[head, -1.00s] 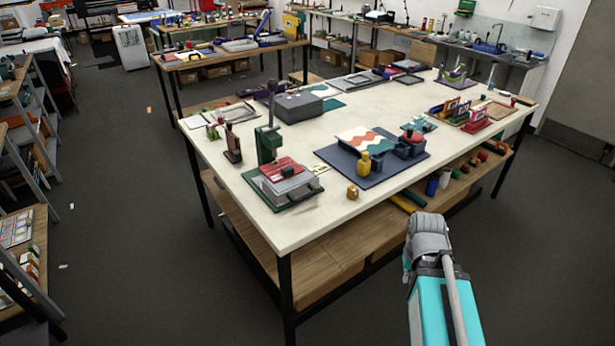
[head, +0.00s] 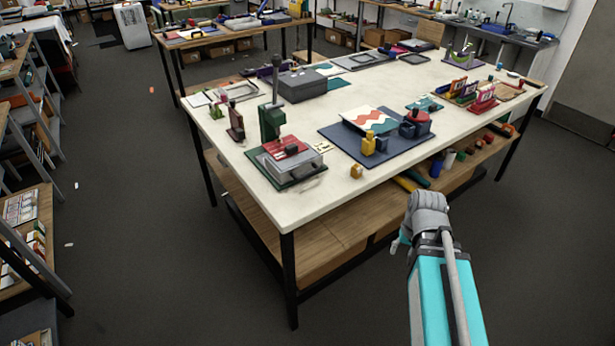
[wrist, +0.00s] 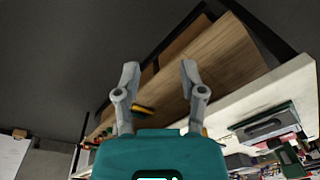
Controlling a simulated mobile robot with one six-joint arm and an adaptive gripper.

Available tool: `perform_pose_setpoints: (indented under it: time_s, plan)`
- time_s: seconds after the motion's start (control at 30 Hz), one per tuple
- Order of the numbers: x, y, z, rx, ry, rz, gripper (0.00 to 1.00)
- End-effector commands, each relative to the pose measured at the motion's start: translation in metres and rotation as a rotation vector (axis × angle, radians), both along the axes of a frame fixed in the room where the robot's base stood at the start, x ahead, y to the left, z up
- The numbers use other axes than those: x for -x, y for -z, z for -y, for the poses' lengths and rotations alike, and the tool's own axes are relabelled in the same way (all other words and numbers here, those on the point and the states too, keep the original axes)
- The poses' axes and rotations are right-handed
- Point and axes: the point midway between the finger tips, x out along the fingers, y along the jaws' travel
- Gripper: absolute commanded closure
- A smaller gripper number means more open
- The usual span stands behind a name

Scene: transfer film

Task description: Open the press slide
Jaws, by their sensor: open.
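The press stands at the near left corner of the white table. It has a green upright (head: 271,122) and a dark green base, with a red plate and a grey block-like slide (head: 297,168) at its front. Whether the slide is out or in is too small to tell. In the wrist view, a green and grey part of the press (wrist: 262,125) seems to show at the lower right. My gripper (wrist: 160,78) is open and empty, with its two grey fingers apart. It is off the table's front side, well away from the press, and mostly hidden by my arm in the head view.
The white table (head: 235,165) has a wooden lower shelf (head: 330,235) and black legs. A dark blue mat (head: 350,152) with a patterned sheet and bottles lies right of the press. A small yellow-brown item (head: 356,171) sits near the front edge. Floor is clear before the table.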

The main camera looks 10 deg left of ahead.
Motion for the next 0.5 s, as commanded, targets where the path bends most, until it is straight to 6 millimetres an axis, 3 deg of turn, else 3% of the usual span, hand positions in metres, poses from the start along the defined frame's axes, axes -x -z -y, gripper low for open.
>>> perform_pose_setpoints:
  time_s: [0.03, 0.2, 0.5]
  plan:
    - [-0.011, 0.011, -0.009, -0.032, 0.003, 0.023, 0.40]
    - [-0.051, 0.032, -0.049, -0.190, 0.036, 0.125, 0.40]
    - [-0.128, 0.051, -0.128, -0.541, 0.162, 0.304, 0.40]
